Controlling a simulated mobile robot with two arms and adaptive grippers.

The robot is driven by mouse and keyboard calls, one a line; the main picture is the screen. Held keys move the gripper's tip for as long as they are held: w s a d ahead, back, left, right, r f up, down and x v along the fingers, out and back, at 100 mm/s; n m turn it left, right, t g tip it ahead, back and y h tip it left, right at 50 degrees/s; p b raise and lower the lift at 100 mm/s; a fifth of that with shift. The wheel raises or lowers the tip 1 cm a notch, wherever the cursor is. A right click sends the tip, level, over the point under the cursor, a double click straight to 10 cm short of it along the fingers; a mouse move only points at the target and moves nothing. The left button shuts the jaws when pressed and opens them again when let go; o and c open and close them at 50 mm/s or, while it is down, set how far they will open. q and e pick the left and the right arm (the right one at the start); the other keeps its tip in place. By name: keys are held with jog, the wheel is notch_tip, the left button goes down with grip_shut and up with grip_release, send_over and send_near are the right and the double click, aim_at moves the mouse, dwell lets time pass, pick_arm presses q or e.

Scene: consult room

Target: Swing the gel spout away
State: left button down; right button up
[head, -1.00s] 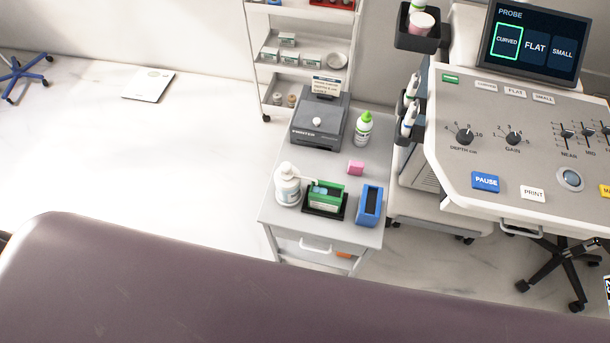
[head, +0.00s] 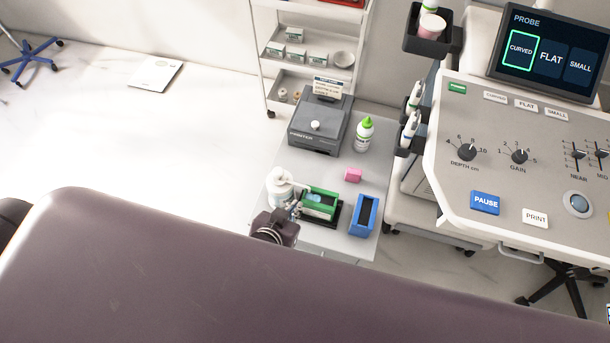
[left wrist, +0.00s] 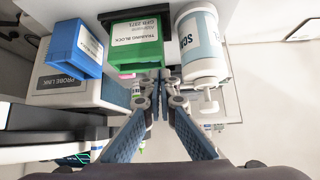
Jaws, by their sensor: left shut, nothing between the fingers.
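The gel bottle (head: 279,192) is a white pump bottle at the left side of the small cart, and it also shows in the left wrist view (left wrist: 201,50). Its white pump top with the spout (left wrist: 208,103) shows there, close to my gripper's right finger linkage; I cannot tell whether they touch. The green training block (head: 319,205) sits in a black tray just right of the bottle. My left gripper (head: 297,208) is shut and empty at the near side of the gap between bottle and block. Its fingertips (left wrist: 160,75) appear in front of the block. My right gripper is not in view.
A blue holder (head: 363,216) stands right of the block, with a pink piece (head: 353,175) behind it. A grey printer (head: 319,130) and a green-capped bottle (head: 364,134) are farther back. The purple couch (head: 200,270) fills the foreground. The ultrasound console (head: 520,180) is at right.

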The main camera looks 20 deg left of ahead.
aim_at(299, 185)
pick_arm(q)
notch_tip(299, 185, up, 9)
jog(key=w+a+t, duration=0.1)
jog(key=w, duration=0.2)
jog(key=shift+n+y, duration=0.3)
jog(key=shift+n, duration=0.1)
jog(key=w+f, duration=0.1)
jog(key=f, duration=0.1)
jog(key=w+f+p, duration=0.1)
jog(key=w+f, duration=0.1)
jog(key=f, duration=0.1)
jog(key=w+f, duration=0.1)
jog(key=f, duration=0.2)
jog(key=shift+w+p, duration=0.3)
jog(key=shift+w, duration=0.05)
jog(key=shift+s+f, duration=0.25)
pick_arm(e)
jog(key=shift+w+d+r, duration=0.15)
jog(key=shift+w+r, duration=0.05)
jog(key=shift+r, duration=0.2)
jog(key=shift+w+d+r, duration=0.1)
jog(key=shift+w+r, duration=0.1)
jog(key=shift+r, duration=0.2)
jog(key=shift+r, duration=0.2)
pick_arm(q)
jog(key=shift+s+m+p, duration=0.15)
jog(key=shift+m+p, duration=0.15)
jog(key=shift+p, duration=0.15)
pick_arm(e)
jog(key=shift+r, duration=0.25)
